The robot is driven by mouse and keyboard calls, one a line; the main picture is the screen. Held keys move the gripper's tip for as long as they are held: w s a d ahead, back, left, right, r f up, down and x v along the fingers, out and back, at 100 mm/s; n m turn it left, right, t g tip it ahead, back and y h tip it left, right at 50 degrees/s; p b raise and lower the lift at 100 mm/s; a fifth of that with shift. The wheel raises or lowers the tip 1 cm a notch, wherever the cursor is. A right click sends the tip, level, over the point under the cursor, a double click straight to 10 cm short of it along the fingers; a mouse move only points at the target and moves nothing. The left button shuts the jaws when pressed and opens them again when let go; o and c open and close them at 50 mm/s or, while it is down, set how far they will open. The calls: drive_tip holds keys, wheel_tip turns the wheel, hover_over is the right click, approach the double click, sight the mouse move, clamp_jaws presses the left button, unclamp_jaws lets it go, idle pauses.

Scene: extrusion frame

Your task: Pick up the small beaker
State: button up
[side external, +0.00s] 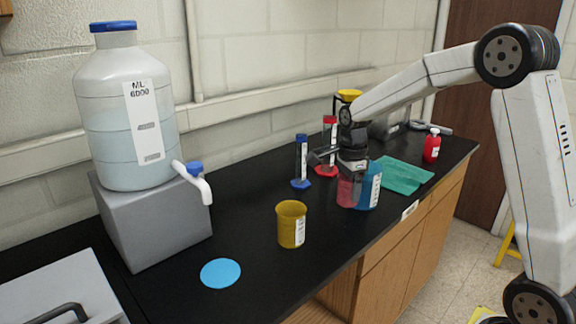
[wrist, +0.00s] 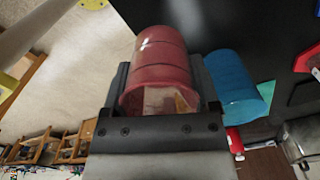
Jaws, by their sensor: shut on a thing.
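My gripper (side external: 352,166) is shut on a red beaker (side external: 348,191) near the front edge of the counter. In the wrist view, the red beaker (wrist: 161,70) sits between the two fingers of my gripper (wrist: 160,88). A blue beaker (side external: 370,186) stands right beside and partly behind it; it also shows in the wrist view (wrist: 234,86). A yellow beaker (side external: 291,225) stands apart, to the left on the counter. I cannot tell whether the red beaker touches the counter.
A blue cylinder (side external: 301,163) and a red cylinder (side external: 329,147) stand behind my gripper. A large jug (side external: 127,110) sits on a grey block (side external: 160,225) at left. A blue disc (side external: 220,273), a green cloth (side external: 403,176) and a red bottle (side external: 432,146) are on the black counter.

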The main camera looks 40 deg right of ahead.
drive_tip(key=shift+s+a+r, duration=0.2)
drive_tip(key=shift+s+r, duration=0.15)
drive_tip(key=shift+s, duration=0.45)
drive_tip(key=shift+s+a+r, duration=0.15)
drive_tip(key=shift+s+r, duration=0.25)
drive_tip(key=shift+s, duration=0.35)
drive_tip(key=shift+s+a+r, duration=0.2)
drive_tip(key=shift+s+r, duration=0.15)
drive_tip(key=shift+s, duration=0.45)
drive_tip(key=shift+s, duration=0.15)
drive_tip(key=shift+w+d+f+n, duration=0.1)
drive_tip(key=shift+w+f+n, duration=1.3)
drive_tip(key=shift+w+n, duration=1.75)
drive_tip(key=shift+w+d+f+n, duration=0.1)
drive_tip(key=shift+w+f+n, duration=1.3)
drive_tip(key=shift+w+n, duration=1.75)
drive_tip(key=shift+w+d+f+n, duration=0.1)
drive_tip(key=shift+w+f+n, duration=1.3)
drive_tip(key=shift+w+n, duration=1.7)
drive_tip(key=shift+w+a+r+m, duration=0.1)
drive_tip(key=shift+w+a+m, duration=0.1)
drive_tip(key=shift+w+m, duration=0.15)
